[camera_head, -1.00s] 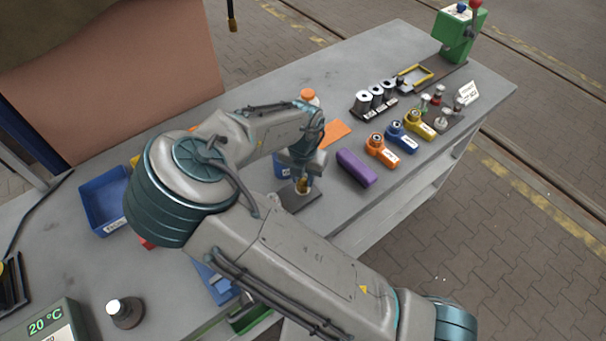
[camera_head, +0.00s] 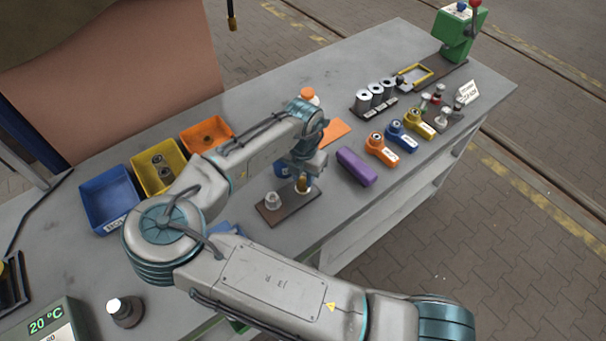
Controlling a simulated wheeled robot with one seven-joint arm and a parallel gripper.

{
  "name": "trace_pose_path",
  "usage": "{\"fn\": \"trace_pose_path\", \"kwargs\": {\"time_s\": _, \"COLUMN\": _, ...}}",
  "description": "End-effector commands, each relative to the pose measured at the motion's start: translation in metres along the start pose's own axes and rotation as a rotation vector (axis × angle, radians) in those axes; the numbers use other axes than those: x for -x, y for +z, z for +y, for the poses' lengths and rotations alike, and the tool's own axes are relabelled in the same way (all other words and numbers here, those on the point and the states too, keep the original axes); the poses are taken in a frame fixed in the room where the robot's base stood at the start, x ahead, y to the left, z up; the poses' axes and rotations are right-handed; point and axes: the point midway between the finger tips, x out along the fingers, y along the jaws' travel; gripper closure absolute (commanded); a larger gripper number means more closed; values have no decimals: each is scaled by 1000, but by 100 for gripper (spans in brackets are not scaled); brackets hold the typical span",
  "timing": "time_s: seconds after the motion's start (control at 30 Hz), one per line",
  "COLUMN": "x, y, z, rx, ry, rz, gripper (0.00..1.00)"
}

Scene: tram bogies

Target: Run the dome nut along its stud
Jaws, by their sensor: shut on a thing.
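My gripper (camera_head: 304,177) points down at the right end of a dark plate (camera_head: 289,211) on the grey bench. It is shut on a small brass-coloured piece, the dome nut (camera_head: 302,186), standing upright over that plate. My fingers partly cover it, and the stud under it cannot be made out. A pale, silvery dome-shaped piece (camera_head: 272,199) stands at the plate's left end, apart from my gripper.
Blue (camera_head: 92,206), yellow (camera_head: 137,178) and orange (camera_head: 188,139) bins stand at the left. A purple block (camera_head: 356,167) lies close right of my gripper. Orange, blue and yellow handled tools are farther right. Bare bench lies in front of the plate.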

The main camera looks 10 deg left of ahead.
Motion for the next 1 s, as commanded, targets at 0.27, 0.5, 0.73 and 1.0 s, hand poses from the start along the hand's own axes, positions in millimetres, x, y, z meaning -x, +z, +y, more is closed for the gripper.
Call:
{"fn": "trace_pose_path", "kwargs": {"time_s": 0.27, "x": 1, "y": 0, "z": 1, "rx": 2, "ry": 2, "rz": 1, "gripper": 56}}
{"fn": "trace_pose_path", "kwargs": {"time_s": 0.5, "x": 0, "y": 0, "z": 0, "rx": 1, "ry": 0, "rz": 1, "gripper": 51}}
{"fn": "trace_pose_path", "kwargs": {"time_s": 0.73, "x": 9, "y": 0, "z": 0, "rx": 1, "ry": -1, "rz": -1, "gripper": 51}}
{"fn": "trace_pose_path", "kwargs": {"time_s": 1.0, "x": 56, "y": 0, "z": 0, "rx": 2, "ry": 0, "rz": -3, "gripper": 51}}
